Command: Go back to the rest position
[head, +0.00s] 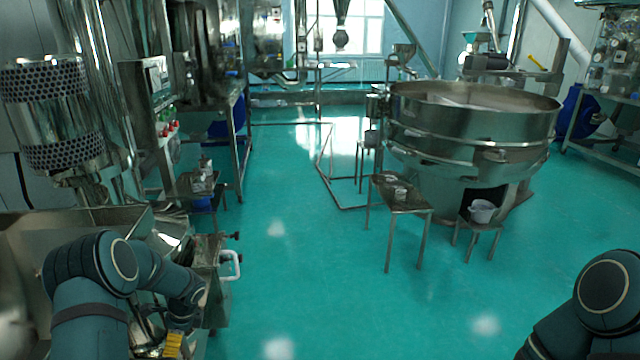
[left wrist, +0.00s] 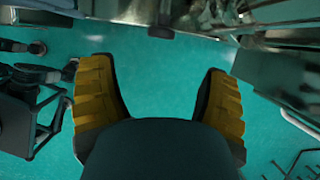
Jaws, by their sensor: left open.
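My left gripper (left wrist: 160,100) is open and empty in the left wrist view. Its two yellow-padded fingers stand wide apart with green floor between them. In the head view my left arm is bent at the lower left, and only a yellow part of the left gripper (head: 172,346) shows at the bottom edge, beside a steel machine. My right arm shows at the lower right of the head view; its gripper is out of the picture. The large round vibrating sieve (head: 470,125) stands at the right, well away from both arms.
A steel hopper machine (head: 60,240) with a white handle (head: 232,265) stands close to my left arm. A small metal table (head: 400,195) and a stool with a white bucket (head: 482,211) stand before the sieve. The green floor (head: 320,290) in the middle is clear.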

